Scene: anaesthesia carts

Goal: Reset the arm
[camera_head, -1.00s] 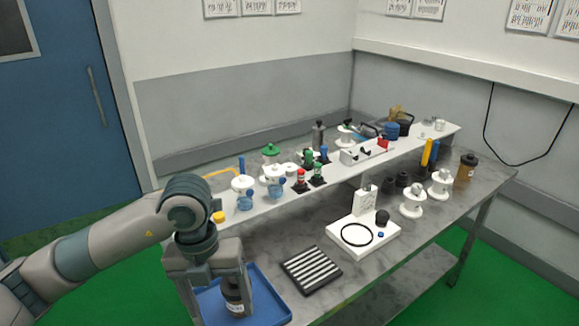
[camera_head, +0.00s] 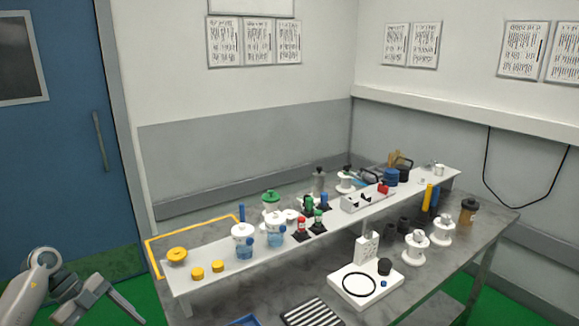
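My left arm (camera_head: 28,290) is at the lower left, beside the table and clear of it. Its gripper (camera_head: 102,312) points down toward the bottom edge of the picture. Two grey fingers appear spread with a gap between them, and I see nothing held there. The fingertips are partly cut off. My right gripper is not in view. Only a corner of the blue tray (camera_head: 245,321) shows at the bottom edge. The inside of the tray is out of view.
The grey table (camera_head: 330,255) carries a white raised shelf (camera_head: 205,284) with yellow caps, blue-and-white vaporiser-like units and small coloured bottles. A white base with a black ring (camera_head: 360,284) and a striped pad (camera_head: 312,313) are nearer. Green floor lies left of the table.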

